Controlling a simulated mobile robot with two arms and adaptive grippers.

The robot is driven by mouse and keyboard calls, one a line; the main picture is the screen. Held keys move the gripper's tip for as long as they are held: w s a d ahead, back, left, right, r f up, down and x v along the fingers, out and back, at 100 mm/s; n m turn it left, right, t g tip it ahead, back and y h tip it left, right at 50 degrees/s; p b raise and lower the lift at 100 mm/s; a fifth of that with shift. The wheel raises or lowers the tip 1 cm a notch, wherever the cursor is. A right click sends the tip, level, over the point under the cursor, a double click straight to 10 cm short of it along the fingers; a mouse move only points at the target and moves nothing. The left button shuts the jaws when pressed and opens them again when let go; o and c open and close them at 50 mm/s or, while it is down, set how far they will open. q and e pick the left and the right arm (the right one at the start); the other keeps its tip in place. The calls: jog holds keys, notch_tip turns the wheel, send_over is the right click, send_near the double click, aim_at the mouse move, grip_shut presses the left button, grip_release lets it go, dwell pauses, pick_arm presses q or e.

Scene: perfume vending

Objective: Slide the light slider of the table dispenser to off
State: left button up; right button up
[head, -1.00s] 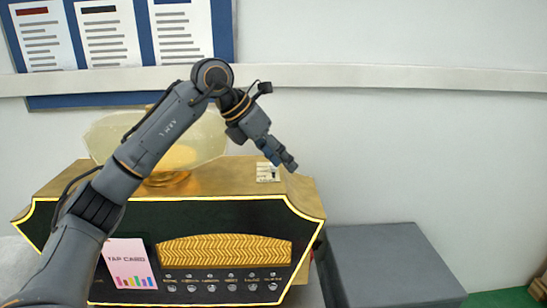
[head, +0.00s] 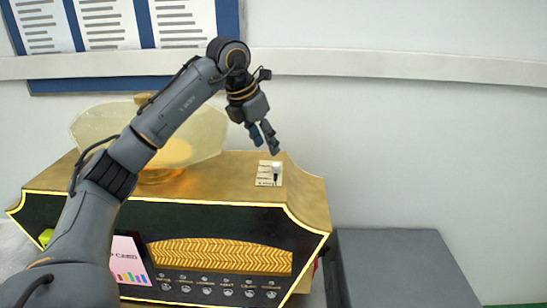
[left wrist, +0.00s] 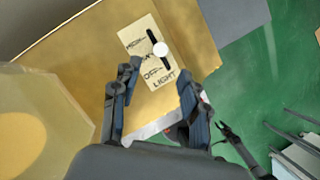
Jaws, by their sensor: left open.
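The light slider plate (head: 264,180) is a small cream panel on top of the gold and black table dispenser (head: 312,196), near its right end. In the left wrist view the plate (left wrist: 133,42) shows a dark slot, with OFF and LIGHT lettering toward its lower end. The white slider knob (left wrist: 160,49) stands about midway along the slot; it also shows in the head view (head: 277,167). My left gripper (head: 266,146) is open and empty, above the plate, fingers pointing down. In the left wrist view its fingertips (left wrist: 159,74) are on either side of the plate's lower part.
A pale translucent faceted bowl (head: 95,122) stands on the dispenser's left part, behind my left arm. A grey block (head: 400,265) is right of the dispenser. A dark gripper-like part, probably my right gripper (left wrist: 228,133), shows small over green floor.

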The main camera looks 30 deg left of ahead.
aim_at(275, 164)
pick_arm(q)
jog(key=p+x, duration=0.1)
jog(key=x, duration=0.5)
jog(key=shift+w+f, duration=0.35)
jog(key=shift+f, duration=0.1)
jog(key=shift+d, duration=0.1)
jog(key=c, duration=0.6)
grip_shut()
pick_arm(e)
jog(key=shift+w+d+r, duration=0.1)
jog(key=shift+w+r, duration=0.25)
jog(key=shift+w, duration=0.25)
jog(key=shift+w+r, duration=0.3)
jog(key=shift+w, duration=0.25)
jog(key=shift+w, duration=0.1)
